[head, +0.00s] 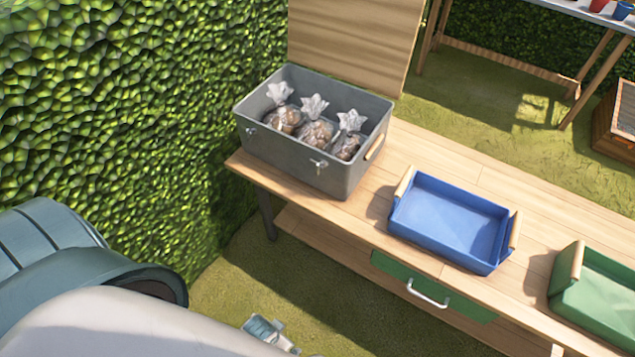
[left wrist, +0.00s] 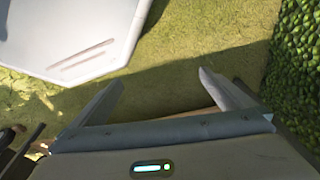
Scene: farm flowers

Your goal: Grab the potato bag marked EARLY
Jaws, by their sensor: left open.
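Three clear bags of potatoes with tied white tops sit in a row inside an open grey box (head: 285,165) on the wooden bench. They are the left bag (head: 286,118), the middle bag (head: 316,132) and the right bag (head: 346,147). No marking on any bag can be read, so I cannot tell which is EARLY. My left gripper (left wrist: 158,82) is open and empty in the left wrist view, above the grass and away from the bags. Part of what looks like it shows low in the head view. My right gripper is not in view.
A blue tray (head: 450,222) stands empty on the bench (head: 385,180) right of the box, with a green tray (head: 590,310) farther right. A wooden board (head: 355,40) rises behind the box. A hedge (head: 120,110) lies left. A green drawer (head: 432,290) is under the benchtop.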

